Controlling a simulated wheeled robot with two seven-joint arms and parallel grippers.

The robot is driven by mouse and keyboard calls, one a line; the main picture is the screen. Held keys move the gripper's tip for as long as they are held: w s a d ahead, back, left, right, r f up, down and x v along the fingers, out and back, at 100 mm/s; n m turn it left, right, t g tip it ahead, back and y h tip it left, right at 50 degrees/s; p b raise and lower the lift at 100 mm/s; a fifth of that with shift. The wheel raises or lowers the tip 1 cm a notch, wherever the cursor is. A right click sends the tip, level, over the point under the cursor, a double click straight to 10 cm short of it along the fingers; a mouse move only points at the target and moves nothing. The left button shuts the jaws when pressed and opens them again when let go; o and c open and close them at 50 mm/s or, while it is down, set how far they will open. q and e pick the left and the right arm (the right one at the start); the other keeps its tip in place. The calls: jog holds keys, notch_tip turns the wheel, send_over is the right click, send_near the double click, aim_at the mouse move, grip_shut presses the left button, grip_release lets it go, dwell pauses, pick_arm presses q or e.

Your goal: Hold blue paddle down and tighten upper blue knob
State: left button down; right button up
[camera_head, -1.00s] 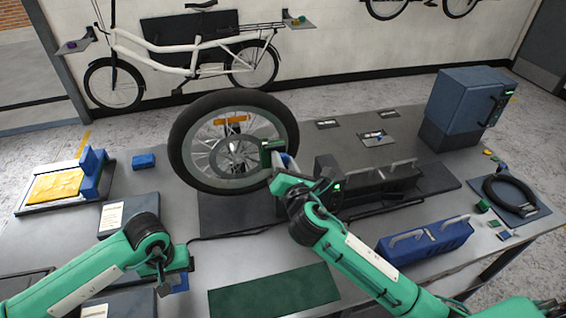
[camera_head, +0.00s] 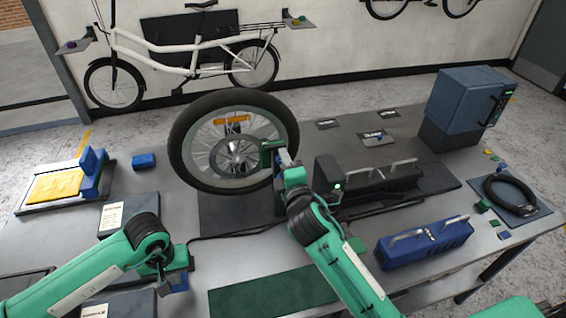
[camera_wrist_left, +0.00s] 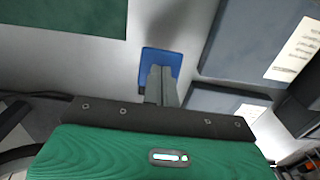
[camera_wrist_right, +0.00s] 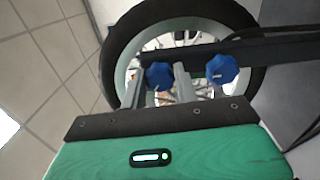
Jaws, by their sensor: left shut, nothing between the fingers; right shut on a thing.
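A blue paddle (camera_wrist_left: 150,57) lies under my left gripper (camera_wrist_left: 161,72), whose fingers are shut together with their tips on or just over it. In the head view the paddle (camera_head: 178,282) is partly hidden by my left gripper (camera_head: 162,284). The spoked wheel (camera_head: 190,170) stands upright in a stand. In the right wrist view, my right gripper (camera_wrist_right: 158,82) is shut on the upper blue knob (camera_wrist_right: 158,76), with one finger on each side. A second blue knob (camera_wrist_right: 222,69) sits beside it, outside the fingers. In the head view my right gripper (camera_head: 284,156) is at the wheel's right side.
A black unit with grey handles (camera_head: 370,180) stands right of the wheel. A blue toolbox-like case (camera_head: 425,245) and a blue cabinet (camera_head: 467,108) are further right. A green mat (camera_head: 275,293) lies at the front. A tray with yellow cloth (camera_head: 58,187) is at left.

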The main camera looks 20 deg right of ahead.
jog(key=shift+m, duration=5)
jog(key=o, duration=1)
jog(key=shift+s, duration=0.1)
jog(key=s, duration=1.2)
